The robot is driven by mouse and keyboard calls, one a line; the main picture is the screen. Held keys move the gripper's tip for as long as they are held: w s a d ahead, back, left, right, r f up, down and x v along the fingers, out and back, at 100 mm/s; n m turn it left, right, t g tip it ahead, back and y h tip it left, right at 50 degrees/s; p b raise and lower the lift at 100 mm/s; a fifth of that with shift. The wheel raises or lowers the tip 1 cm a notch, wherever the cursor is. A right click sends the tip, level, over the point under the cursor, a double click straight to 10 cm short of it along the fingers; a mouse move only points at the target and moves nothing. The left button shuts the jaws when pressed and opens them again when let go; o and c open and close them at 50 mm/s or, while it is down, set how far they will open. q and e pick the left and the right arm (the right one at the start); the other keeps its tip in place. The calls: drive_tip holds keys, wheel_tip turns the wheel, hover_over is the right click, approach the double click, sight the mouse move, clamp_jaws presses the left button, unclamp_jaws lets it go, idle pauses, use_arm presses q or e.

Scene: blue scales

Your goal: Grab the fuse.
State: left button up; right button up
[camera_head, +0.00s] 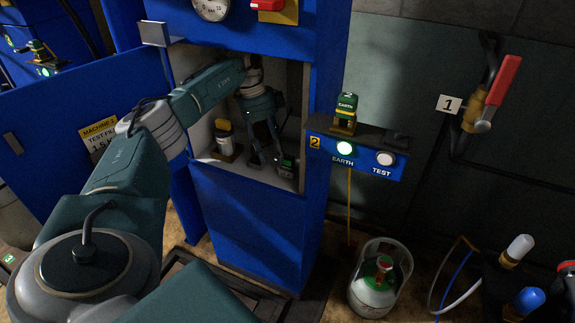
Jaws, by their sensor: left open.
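My left arm reaches into the open blue cabinet, and its gripper (267,159) points down with its fingers apart near the shelf. It is open and holds nothing that I can see. A pale cylinder with a yellow top (223,138) stands on the shelf to the left of the gripper, apart from it. A small dark block with green parts (287,166) sits at the right of the fingers, very close to them; I cannot tell whether they touch. No label shows which of these is the fuse. My right gripper is not in view.
The cabinet (247,222) walls leave little room around the gripper. A green EARTH block (346,106) stands on a side ledge beside a lit EARTH lamp (344,148). A gas bottle (378,285) stands below. A red-handled valve (496,92) is on the right wall.

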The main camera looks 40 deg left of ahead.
sight(285, 157)
use_arm(q)
drive_tip(key=d, duration=0.2)
drive_tip(key=w+d+f, duration=0.1)
drive_tip(key=shift+d+f, duration=0.1)
drive_tip(key=shift+d, duration=0.3)
clamp_jaws()
drive_tip(key=shift+w, duration=0.1)
